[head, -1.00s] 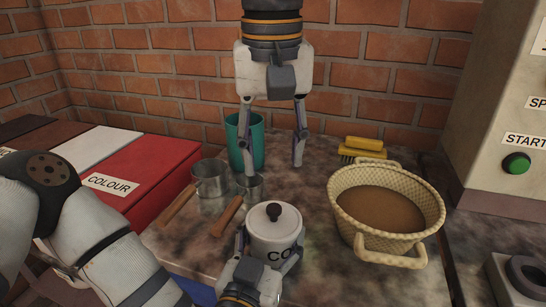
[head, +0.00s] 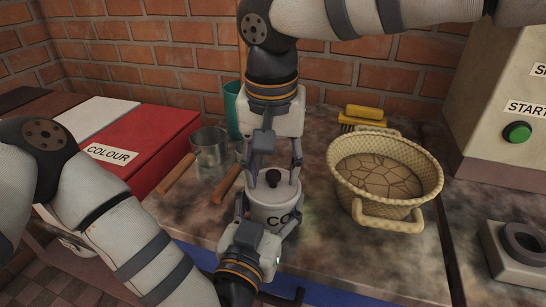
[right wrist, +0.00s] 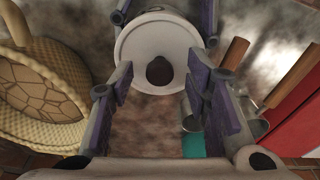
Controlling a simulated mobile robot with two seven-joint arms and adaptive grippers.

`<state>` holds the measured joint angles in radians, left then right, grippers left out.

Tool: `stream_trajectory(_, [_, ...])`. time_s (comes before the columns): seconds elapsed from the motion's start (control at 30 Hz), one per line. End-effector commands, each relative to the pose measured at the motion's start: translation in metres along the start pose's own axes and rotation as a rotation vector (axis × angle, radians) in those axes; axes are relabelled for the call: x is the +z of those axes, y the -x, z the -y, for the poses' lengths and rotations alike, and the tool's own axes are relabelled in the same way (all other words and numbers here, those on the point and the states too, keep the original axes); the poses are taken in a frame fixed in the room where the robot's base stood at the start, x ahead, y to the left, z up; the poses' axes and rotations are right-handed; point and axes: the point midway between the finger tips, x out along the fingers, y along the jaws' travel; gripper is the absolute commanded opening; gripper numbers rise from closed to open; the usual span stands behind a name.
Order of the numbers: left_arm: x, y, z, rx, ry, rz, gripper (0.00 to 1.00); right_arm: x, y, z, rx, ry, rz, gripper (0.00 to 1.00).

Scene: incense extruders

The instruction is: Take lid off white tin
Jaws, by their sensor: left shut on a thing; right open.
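The white tin (head: 268,217) stands on the stone worktop with part of its dark lettering showing. Its white lid (head: 259,189) is on, with a dark round knob (head: 273,177). My left gripper (head: 270,223) is shut on the tin body from the front, a finger on each side. My right gripper (head: 274,172) points down over the lid, open, with its fingers on either side of the knob. In the right wrist view the knob (right wrist: 159,70) sits between the right fingers' purple pads, apart from both. The lid (right wrist: 136,46) is also visible there.
A woven basket (head: 348,195) is right of the tin. A metal cup (head: 211,148) and wooden handles (head: 176,175) are on the left, a teal cup (head: 232,108) and yellow brush (head: 364,112) behind. A red box (head: 150,140) is at left, a machine with a green button (head: 517,132) at right.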

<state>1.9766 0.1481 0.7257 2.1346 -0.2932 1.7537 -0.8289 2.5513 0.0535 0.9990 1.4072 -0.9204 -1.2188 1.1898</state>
Motion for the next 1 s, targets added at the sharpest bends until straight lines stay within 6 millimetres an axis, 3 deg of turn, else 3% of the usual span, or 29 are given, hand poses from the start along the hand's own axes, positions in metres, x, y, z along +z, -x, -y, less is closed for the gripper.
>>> stream_trajectory(0.07, [0.0005, 0.0001, 0.0001, 0.0, -0.001, 0.001, 0.12, 0.0, 0.0, -0.0001, 0.0, 0.0, 0.0, 0.44])
stream_trajectory(0.1, [0.0005, 0.0002, 0.0, 0.0, -0.001, 0.001, 0.12, -0.0001, 0.0001, -0.0001, 0.0, 0.0, 0.0, 0.39])
stream_trajectory(0.27, [0.0006, 0.0002, 0.0, 0.0, -0.001, 0.001, 0.12, -0.0001, 0.0002, -0.0002, 0.001, 0.0, 0.0, 0.03])
stream_trajectory(0.3, [0.0006, 0.0002, 0.0, 0.0, -0.001, 0.001, 0.12, 0.0, 0.0002, -0.0002, 0.001, 0.0, 0.0, 0.0])
stream_trajectory(1.0, [0.0007, 0.0002, -0.0001, 0.0, -0.001, 0.002, 0.12, -0.0001, 0.0007, 0.0001, 0.0, 0.001, 0.0, 0.0])
